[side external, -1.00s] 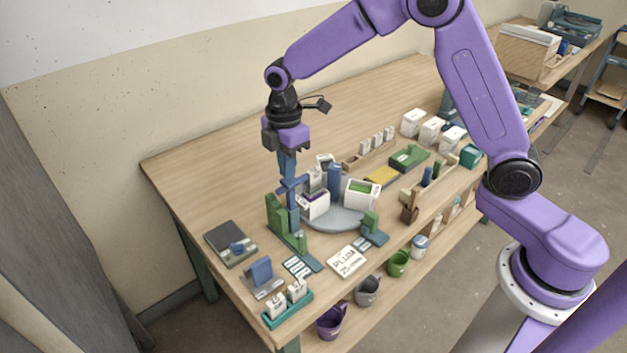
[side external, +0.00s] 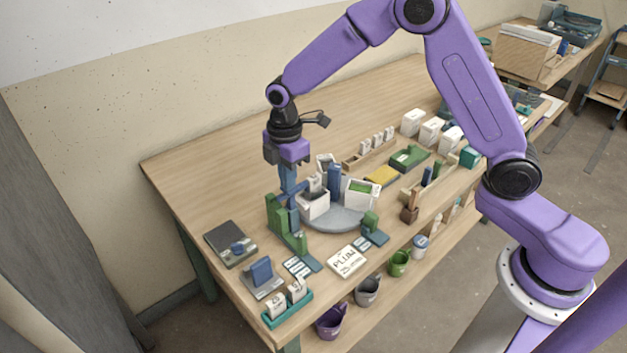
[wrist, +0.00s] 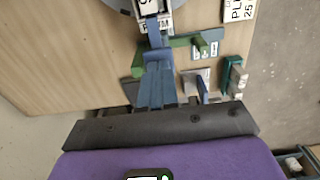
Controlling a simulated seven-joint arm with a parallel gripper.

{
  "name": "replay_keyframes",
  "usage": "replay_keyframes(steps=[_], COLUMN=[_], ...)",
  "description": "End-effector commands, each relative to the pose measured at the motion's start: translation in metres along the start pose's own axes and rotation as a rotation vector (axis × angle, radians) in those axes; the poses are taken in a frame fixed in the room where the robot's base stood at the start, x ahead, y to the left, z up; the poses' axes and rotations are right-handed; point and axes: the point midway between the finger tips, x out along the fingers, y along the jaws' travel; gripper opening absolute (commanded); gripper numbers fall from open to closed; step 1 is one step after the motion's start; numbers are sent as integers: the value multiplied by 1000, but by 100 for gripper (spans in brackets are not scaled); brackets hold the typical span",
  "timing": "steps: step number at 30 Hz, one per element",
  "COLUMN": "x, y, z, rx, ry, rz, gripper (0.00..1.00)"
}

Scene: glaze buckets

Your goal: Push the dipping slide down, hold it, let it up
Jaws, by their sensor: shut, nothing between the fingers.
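The dipping slide (side external: 293,188) is a blue arm on a green and blue stand (side external: 277,216), left of the round grey turntable. A white tile (side external: 315,183) at the slide's end sits at the mouth of a white bucket (side external: 314,206); how deep it is in is hidden. My gripper (side external: 287,184) is shut and empty, pointing down, with its blue fingertips at the top of the slide, seemingly touching it. In the wrist view, my fingers (wrist: 158,82) hide part of the slide and the green stand (wrist: 185,41) shows beside them.
The grey turntable (side external: 335,220) also carries another white bucket with green inside (side external: 363,194) and a blue upright block (side external: 334,178). A PLUM card (side external: 347,262) lies in front. A scale (side external: 229,242) and a teal tray (side external: 287,312) stand at the left.

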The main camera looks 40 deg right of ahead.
Motion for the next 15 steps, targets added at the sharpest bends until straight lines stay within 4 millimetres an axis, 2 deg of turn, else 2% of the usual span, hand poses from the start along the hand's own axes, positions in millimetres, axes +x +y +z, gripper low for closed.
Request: replay_keyframes(steps=[15], x=[23], y=[-1], z=[0], rx=[0], ry=[-1], rz=[-3], gripper=[0])
